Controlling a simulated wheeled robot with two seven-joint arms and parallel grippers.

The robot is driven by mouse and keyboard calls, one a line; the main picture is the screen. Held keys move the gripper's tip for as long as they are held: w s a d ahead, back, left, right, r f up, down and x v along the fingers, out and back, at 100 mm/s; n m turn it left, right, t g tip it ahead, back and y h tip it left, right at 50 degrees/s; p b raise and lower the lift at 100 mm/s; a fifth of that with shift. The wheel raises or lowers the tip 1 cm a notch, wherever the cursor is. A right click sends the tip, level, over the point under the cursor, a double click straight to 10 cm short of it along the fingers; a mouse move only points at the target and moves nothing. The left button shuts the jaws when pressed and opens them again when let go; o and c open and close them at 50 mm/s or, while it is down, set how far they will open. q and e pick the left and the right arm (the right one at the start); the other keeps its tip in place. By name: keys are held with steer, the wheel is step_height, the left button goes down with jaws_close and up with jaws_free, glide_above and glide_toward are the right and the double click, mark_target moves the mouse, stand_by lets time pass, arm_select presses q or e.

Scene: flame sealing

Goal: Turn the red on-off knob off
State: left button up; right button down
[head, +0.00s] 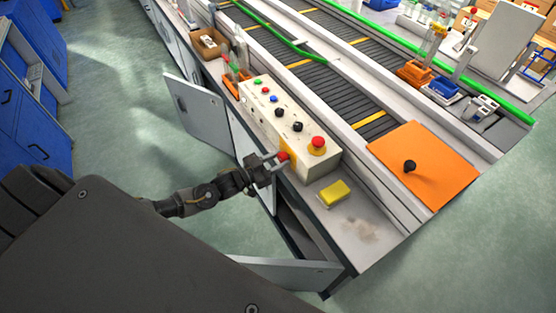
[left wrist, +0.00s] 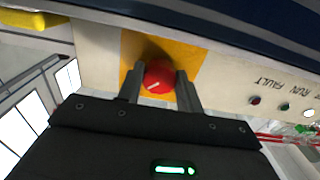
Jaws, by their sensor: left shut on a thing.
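The red knob (left wrist: 158,77) sits on a yellow plate on the side face of the cream control box (head: 262,111). It has a white mark, which runs at a slant in the left wrist view. In the head view the knob (head: 283,156) shows at the tip of my left gripper (head: 277,160). My left gripper (left wrist: 160,84) is shut on the knob, one finger on each side. My right gripper is not in view.
A red mushroom button (head: 317,144) and several smaller knobs and lights top the box. A yellow block (head: 334,193) lies on the bench beside it. An orange panel (head: 424,162) covers the conveyor's near end. Cabinet doors (head: 199,112) hang open below the bench.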

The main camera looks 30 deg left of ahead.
arm_select(q)
steer(key=shift+n, duration=0.3)
steer(key=n+p, duration=0.1)
steer(key=n, duration=0.2)
steer(key=shift+r+n, duration=0.1)
steer(key=shift+n, duration=0.3)
steer(key=n+p, duration=0.2)
steer(key=n, duration=0.2)
steer(key=shift+d, duration=0.1)
steer(key=n+p, duration=0.2)
steer(key=n, duration=0.3)
steer(key=shift+r+n, duration=0.1)
steer(key=shift+n, duration=0.3)
steer(key=shift+n+p, duration=0.9)
steer(key=shift+n, duration=0.9)
steer(key=shift+s, duration=0.1)
steer(key=o, duration=1)
